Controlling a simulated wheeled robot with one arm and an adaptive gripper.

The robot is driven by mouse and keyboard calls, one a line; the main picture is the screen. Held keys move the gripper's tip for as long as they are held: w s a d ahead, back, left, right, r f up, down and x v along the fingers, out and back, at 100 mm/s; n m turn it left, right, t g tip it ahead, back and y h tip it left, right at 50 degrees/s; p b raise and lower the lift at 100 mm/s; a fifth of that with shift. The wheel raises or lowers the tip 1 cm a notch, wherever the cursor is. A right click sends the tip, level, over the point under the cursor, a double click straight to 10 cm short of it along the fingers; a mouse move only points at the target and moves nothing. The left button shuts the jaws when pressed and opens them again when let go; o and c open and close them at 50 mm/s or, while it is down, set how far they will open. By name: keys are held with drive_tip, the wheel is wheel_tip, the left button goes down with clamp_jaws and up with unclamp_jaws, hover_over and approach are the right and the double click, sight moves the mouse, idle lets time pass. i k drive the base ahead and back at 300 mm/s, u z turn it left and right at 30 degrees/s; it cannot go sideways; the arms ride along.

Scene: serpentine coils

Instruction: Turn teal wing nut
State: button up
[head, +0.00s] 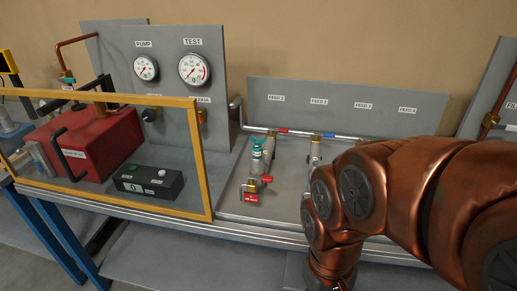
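The teal wing nut (257,141) shows in the head view, at the top of a small metal fitting under the panel with the FEED labels. Below it, on the same fitting, are parts with red handles or tags (252,197). My copper-coloured arm fills the right side of the view and runs down past the bottom edge. My gripper is not in view. The arm stands to the right of the wing nut, clear of it in the picture.
A yellow-framed clear guard (206,165) stands left of the fitting, before a red box (100,142) and a black box with a display (147,184). A silver pipe (290,133) runs behind. My arm hides the right of the bench. Bare grey tray (285,205) shows between.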

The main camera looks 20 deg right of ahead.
sight(257, 142)
drive_tip(key=u, duration=1.25)
drive_tip(key=k, duration=0.85)
drive_tip(key=z, duration=0.9)
drive_tip(key=i, duration=0.5)
drive_tip(key=z, duration=0.05)
